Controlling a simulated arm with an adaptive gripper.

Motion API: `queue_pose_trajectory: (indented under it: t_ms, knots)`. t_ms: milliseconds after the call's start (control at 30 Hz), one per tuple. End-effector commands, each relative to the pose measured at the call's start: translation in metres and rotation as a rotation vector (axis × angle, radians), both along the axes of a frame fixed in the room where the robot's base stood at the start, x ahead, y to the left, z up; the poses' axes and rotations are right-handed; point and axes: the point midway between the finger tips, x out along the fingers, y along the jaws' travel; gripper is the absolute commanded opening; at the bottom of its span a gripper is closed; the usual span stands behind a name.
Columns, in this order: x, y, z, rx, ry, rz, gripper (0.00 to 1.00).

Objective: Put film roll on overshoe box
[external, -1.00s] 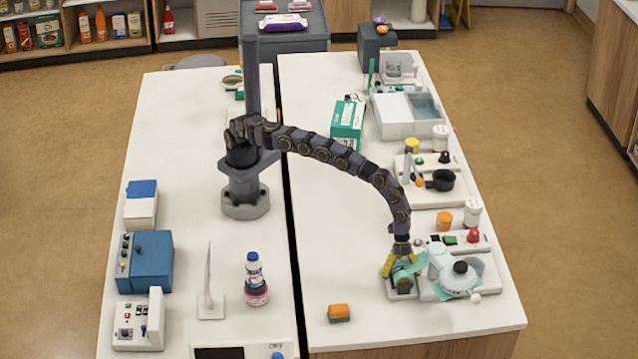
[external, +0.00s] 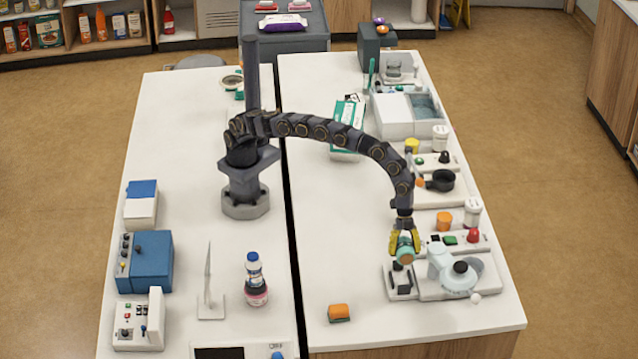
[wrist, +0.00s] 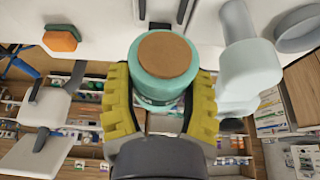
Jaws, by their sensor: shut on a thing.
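My gripper (external: 404,243), with yellow fingers, is shut on the film roll (external: 405,255), a teal roll with a brown end. The roll is above the small grey-and-white stand (external: 400,284) at the near right of the table. In the wrist view the roll (wrist: 165,68) sits between the two yellow fingers (wrist: 160,105), its brown end facing the camera. The overshoe box, seemingly the green-and-white carton (external: 347,123), stands farther back on the same table. It is partly behind my arm.
A white machine with a round black knob (external: 460,267) stands right of the roll. Jars, a black pan (external: 442,180) and a white tray unit (external: 408,115) line the right edge. An orange-and-green sponge (external: 339,313) lies near the front. The table's middle is clear.

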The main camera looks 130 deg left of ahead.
Motion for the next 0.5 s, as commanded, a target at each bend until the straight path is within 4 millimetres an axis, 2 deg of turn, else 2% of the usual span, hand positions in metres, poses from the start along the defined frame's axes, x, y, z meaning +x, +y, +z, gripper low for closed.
queue_pose_trajectory:
  t_ms: [100,300,500]
  knots:
    - [0.000,0.000,0.008,0.000,0.000,0.000,0.20]
    - [-0.001,-0.002,0.010,0.001,0.001,0.003,0.20]
    - [-0.009,-0.021,0.031,0.001,-0.001,0.043,0.20]
